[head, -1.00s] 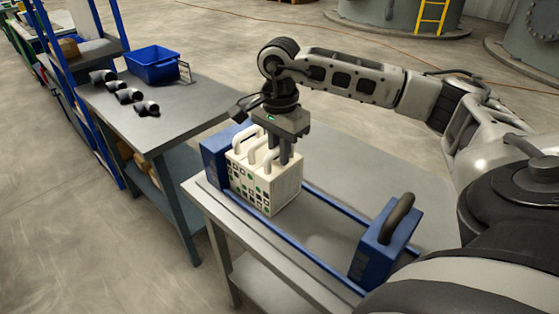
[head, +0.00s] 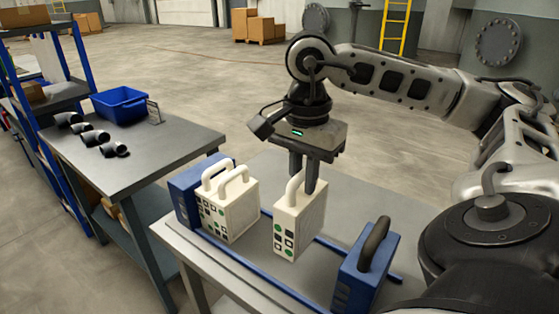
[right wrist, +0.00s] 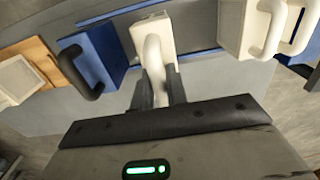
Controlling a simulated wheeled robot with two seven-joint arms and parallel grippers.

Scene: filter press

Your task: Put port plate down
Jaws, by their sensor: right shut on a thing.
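My right gripper (head: 303,183) is shut on the arched handle of a white port plate (head: 299,222). The plate is upright, with black and green square and round marks on its near face. It stands apart from the other white plates (head: 229,212), to their right, over the press rails (head: 249,270). I cannot tell whether its bottom touches the rails. In the right wrist view, the gripper (right wrist: 160,88) straddles the handle and the plate (right wrist: 151,22) shows beyond it. My left gripper is not in view.
The other plates stand against a blue end block (head: 184,196). A blue block with a dark handle (head: 366,265) is at the right, with a gap before it. A side table (head: 130,155) holds a blue bin (head: 120,104) and several black pipe elbows (head: 95,137).

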